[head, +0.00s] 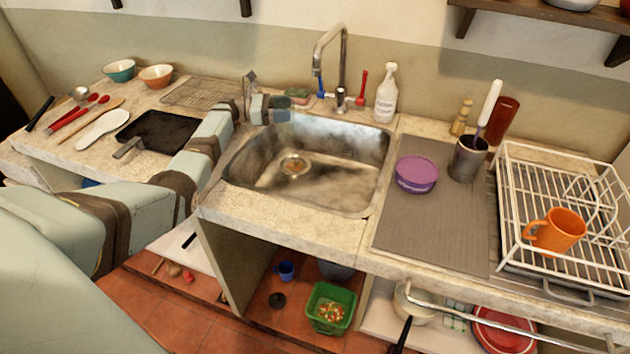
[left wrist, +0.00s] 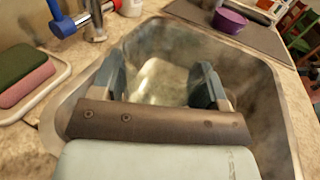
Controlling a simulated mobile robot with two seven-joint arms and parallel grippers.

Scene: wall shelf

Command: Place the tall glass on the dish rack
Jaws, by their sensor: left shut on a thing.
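My left gripper (head: 268,108) is over the back left of the sink, near the faucet. In the left wrist view its two fingers (left wrist: 158,84) are spread around a clear, pale glass (left wrist: 158,80) and are shut on it. The glass is see-through, so its full outline is hard to tell, and it cannot be made out clearly in the head view. The white wire dish rack (head: 515,207) stands on the counter at the far right, with an orange mug (head: 558,231) in it. My right gripper is not in view.
The metal sink (head: 335,180) and faucet (head: 343,65) are close to the gripper. A wall shelf (head: 560,20) overhangs the right side.

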